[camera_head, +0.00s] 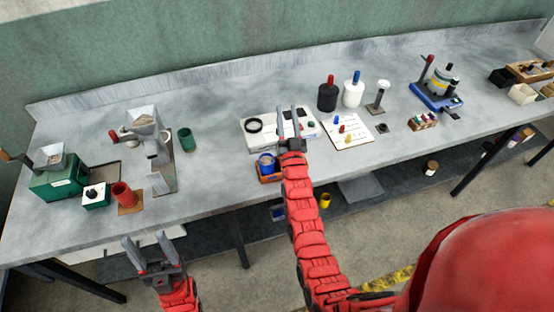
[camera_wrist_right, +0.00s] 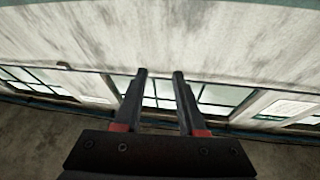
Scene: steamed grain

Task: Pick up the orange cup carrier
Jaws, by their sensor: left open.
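My right gripper (camera_head: 289,112) is open and empty, appearing over the white flat device beyond the carrier. Its two fingers (camera_wrist_right: 160,75) stand apart in the right wrist view, with nothing between them. The carrier does not show in that view. My left gripper (camera_head: 148,243) is open and empty, in front of the bench at the lower left.
The grey bench (camera_head: 215,165) has free room left of the carrier. A white device (camera_head: 262,141) with a black ring lies behind it. A sheet with coloured pieces (camera_head: 345,131) lies to the right. A green cup (camera_head: 186,140) and a red cup (camera_head: 123,194) stand to the left.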

